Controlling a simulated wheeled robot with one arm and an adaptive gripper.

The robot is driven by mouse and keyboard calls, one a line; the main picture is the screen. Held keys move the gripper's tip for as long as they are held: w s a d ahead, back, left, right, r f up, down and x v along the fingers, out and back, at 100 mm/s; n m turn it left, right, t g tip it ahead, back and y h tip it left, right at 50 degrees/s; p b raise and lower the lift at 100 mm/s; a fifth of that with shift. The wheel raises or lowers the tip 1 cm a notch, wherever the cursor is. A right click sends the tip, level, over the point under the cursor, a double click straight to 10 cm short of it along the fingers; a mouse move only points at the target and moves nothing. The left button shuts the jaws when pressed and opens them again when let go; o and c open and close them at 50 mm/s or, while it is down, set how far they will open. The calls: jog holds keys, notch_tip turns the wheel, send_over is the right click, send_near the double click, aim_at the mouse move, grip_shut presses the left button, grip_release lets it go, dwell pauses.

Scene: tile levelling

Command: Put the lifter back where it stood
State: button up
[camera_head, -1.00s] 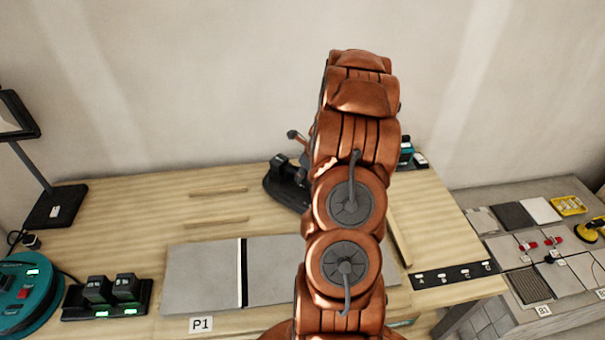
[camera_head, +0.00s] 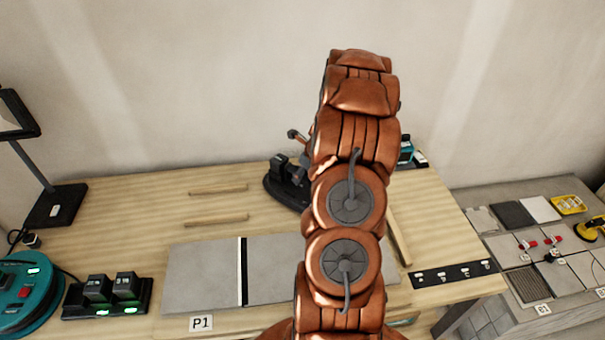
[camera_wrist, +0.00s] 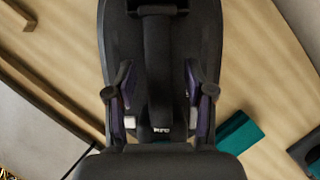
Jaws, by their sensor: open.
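A black tool that appears to be the lifter (camera_wrist: 160,70) stands on a dark rounded base on the wooden bench. In the wrist view its upright black handle lies between the two fingers of my gripper (camera_wrist: 160,98). The fingers are open, one on each side of the handle, and I cannot tell whether either touches it. In the head view the dark base and tool (camera_head: 283,188) show at the back of the bench, partly hidden behind my copper arm. My gripper is mostly hidden there.
Grey tiles (camera_head: 205,280) lie at the front by the P1 label. A battery charger (camera_head: 107,298) and teal round device (camera_head: 22,298) are at left. Wooden strips (camera_head: 217,220) lie on the bench. A lower right-hand bench holds tiles and a yellow suction cup (camera_head: 590,230).

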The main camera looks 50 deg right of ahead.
jog(key=v, duration=1.2)
dwell(0.3)
jog(key=s+a+r+n+g+y, duration=0.15)
jog(key=a+r+n, duration=0.25)
jog(key=a+n, duration=0.75)
jog(key=s+a+r+n+g+y, duration=0.15)
jog(key=a+r+n, duration=0.35)
jog(key=a, duration=1.1)
jog(key=s+a+n+g+h, duration=0.1)
jog(key=s+a+n, duration=0.5)
jog(key=s+n, duration=0.3)
jog(key=s+a+n+g+h, duration=0.2)
jog(key=s+a+n, duration=0.4)
jog(key=s+n, duration=0.3)
jog(key=shift+s+a+r+n, duration=0.15)
jog(key=shift+s+r+n, duration=0.2)
jog(key=shift+s+r, duration=0.25)
